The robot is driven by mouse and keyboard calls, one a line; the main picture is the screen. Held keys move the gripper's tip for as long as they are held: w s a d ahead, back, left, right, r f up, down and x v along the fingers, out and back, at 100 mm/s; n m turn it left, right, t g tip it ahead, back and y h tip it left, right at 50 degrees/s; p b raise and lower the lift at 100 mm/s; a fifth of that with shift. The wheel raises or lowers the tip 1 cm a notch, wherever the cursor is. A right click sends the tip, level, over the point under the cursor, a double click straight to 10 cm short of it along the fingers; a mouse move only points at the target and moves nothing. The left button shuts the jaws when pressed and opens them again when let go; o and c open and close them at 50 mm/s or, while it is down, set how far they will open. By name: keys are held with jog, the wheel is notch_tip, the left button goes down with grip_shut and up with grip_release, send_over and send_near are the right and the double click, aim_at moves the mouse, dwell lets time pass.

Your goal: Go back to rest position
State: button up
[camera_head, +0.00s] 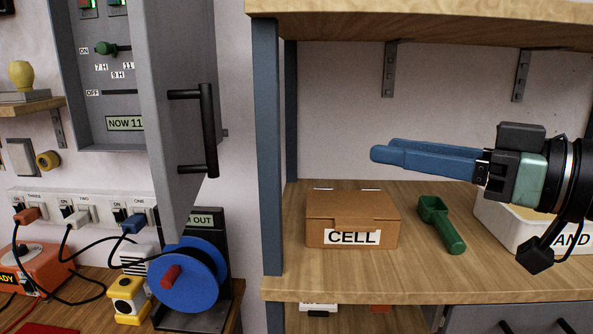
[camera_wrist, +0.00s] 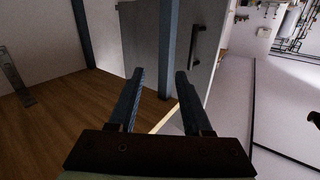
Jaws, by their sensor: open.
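My gripper (camera_head: 378,152) reaches in from the right, above the shelf, with its blue fingers pointing left and nothing between them. In the wrist view my gripper (camera_wrist: 162,82) shows its two fingers spread apart and empty. Below it in the head view, a closed brown box labelled CELL (camera_head: 328,212) sits on the wooden shelf (camera_head: 290,284). A green scoop (camera_head: 440,224) lies to the right of the box, apart from my fingers. A white bin (camera_head: 498,214), its label partly hidden by my wrist, stands further right.
A blue-grey shelf post (camera_head: 268,150) stands left of my fingertips. Left of it, a grey cabinet door (camera_head: 180,120) with a black handle (camera_head: 208,130) stands open. A blue reel (camera_head: 195,270) is below the door. An upper shelf (camera_head: 430,20) runs overhead.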

jog(key=w+a+r+m+t+h, duration=0.2)
jog(key=w+a+m+t+h, duration=0.35)
jog(key=a+t+h, duration=0.2)
jog(key=s+a+r+m+t+h, duration=0.2)
jog(key=s+r+t+h, duration=0.1)
jog(key=s, duration=0.5)
jog(key=s+a+r+m+t+h, duration=0.2)
jog(key=s+a+r+t+h, duration=0.1)
jog(key=s+r+t, duration=0.3)
jog(key=s, duration=0.2)
jog(key=shift+s+r, duration=0.3)
jog(key=shift+r, duration=0.05)
jog(key=shift+d, duration=0.1)
dwell(0.9)
